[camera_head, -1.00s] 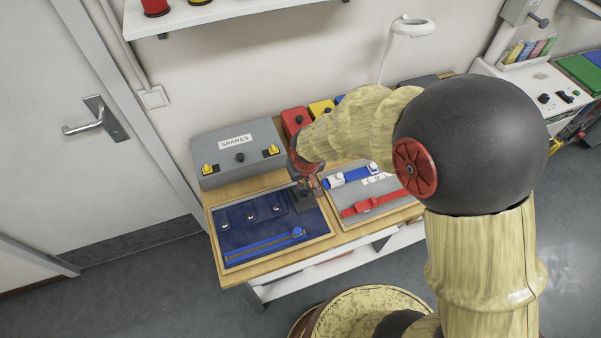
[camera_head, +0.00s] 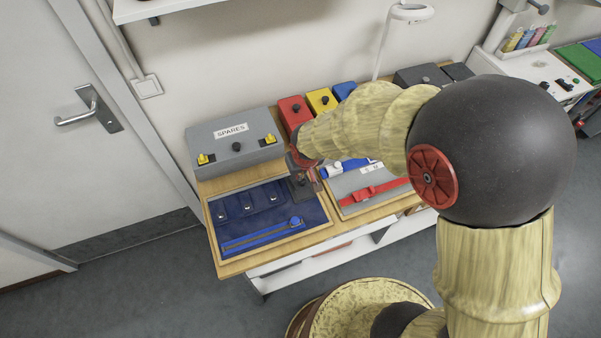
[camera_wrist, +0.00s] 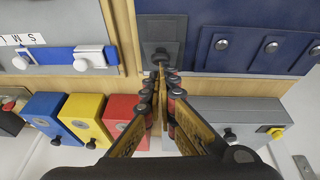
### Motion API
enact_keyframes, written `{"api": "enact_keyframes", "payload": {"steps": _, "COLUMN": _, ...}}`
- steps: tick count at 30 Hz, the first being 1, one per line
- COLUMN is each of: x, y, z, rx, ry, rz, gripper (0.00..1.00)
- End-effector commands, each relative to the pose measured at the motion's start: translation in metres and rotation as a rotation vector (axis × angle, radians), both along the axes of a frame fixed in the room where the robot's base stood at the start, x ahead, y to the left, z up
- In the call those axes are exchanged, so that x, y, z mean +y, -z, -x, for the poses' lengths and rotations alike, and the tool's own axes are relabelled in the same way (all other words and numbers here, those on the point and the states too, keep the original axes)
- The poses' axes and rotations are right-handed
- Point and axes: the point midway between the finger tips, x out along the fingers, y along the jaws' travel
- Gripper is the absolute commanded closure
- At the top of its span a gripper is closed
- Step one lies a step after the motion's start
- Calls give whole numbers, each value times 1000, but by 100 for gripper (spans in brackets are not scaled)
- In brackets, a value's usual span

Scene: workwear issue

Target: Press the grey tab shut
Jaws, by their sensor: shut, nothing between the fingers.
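The grey tab (camera_wrist: 162,30) is a dark grey flap at the edge of the navy panel (camera_wrist: 228,58), at the top middle of the wrist view. A darker round spot shows near its lower end. In the head view the grey tab (camera_head: 299,188) is at the panel's upper right corner, partly hidden by my gripper. My gripper (camera_wrist: 160,70) is shut and empty, its fingertips close to the tab's lower end in the wrist view. In the head view my gripper (camera_head: 311,178) is over the same corner. I cannot tell whether it touches the tab or whether the tab is fastened.
A grey SPARES box (camera_head: 231,146) stands behind the panel. Red (camera_head: 294,112), yellow (camera_head: 321,101) and blue (camera_head: 344,90) boxes stand to its right. A grey board (camera_head: 345,187) with blue and red straps lies right of my gripper. The panel also bears several snaps and a blue strap (camera_head: 262,236).

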Motion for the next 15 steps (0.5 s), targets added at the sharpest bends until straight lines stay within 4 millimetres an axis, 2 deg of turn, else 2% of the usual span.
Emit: {"api": "enact_keyframes", "payload": {"steps": 15, "x": 0, "y": 7, "z": 0, "rx": -63, "ry": 0, "rz": -18, "gripper": 100}}
